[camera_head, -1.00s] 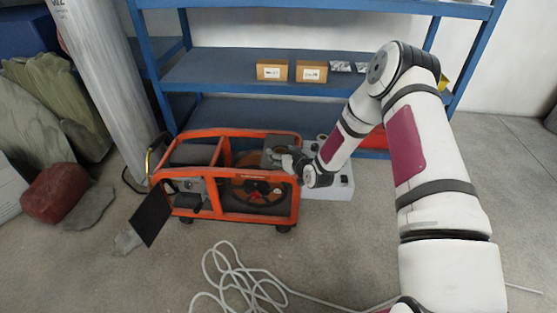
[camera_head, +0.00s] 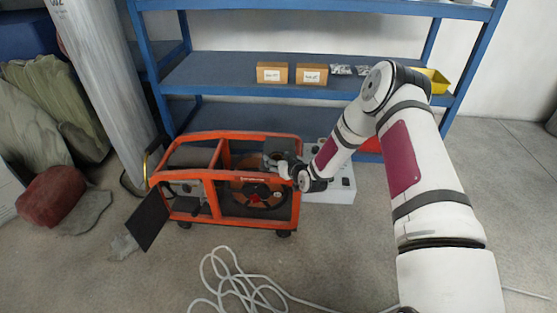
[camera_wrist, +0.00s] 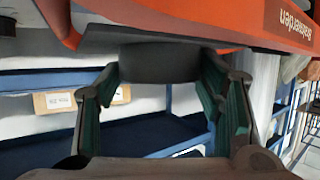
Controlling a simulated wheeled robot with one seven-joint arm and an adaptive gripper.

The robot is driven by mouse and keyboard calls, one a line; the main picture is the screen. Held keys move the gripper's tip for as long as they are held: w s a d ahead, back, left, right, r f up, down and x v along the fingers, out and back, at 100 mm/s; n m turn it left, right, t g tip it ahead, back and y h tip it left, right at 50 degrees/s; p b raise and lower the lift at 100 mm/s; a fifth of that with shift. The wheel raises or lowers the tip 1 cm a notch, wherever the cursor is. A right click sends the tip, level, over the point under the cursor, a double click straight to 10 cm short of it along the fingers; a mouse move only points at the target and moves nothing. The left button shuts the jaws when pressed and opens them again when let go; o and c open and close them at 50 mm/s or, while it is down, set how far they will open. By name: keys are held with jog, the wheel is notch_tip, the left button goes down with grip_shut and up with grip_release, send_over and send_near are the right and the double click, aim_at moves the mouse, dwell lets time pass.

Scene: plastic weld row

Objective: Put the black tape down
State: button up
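The black tape (camera_wrist: 160,62) shows in the wrist view as a dark, wide roll between the fingertips of my gripper (camera_wrist: 160,78). Both fingers touch its sides, and it sits just under an orange bar. In the head view my gripper (camera_head: 281,160) is at the upper right corner of the orange-framed machine (camera_head: 222,178). I cannot make out the tape clearly from the head camera, because the gripper and wrist are small and crowd that spot. I cannot tell whether the tape rests on anything.
Behind is a blue shelf (camera_head: 225,72) with two cardboard boxes (camera_head: 311,75) and a yellow bin (camera_head: 431,80). A pale hose (camera_head: 237,285) lies on the floor in front. A dark panel (camera_head: 148,219) juts out at left.

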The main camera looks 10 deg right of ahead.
jog(key=shift+o, duration=1)
jog(key=shift+r, duration=0.1)
jog(key=shift+s+r+p, duration=0.1)
jog(key=shift+r+p, duration=0.1)
jog(key=shift+p, duration=0.1)
jog(key=p+v, duration=0.3)
jog(key=v, duration=0.8)
jog(key=shift+s, duration=0.35)
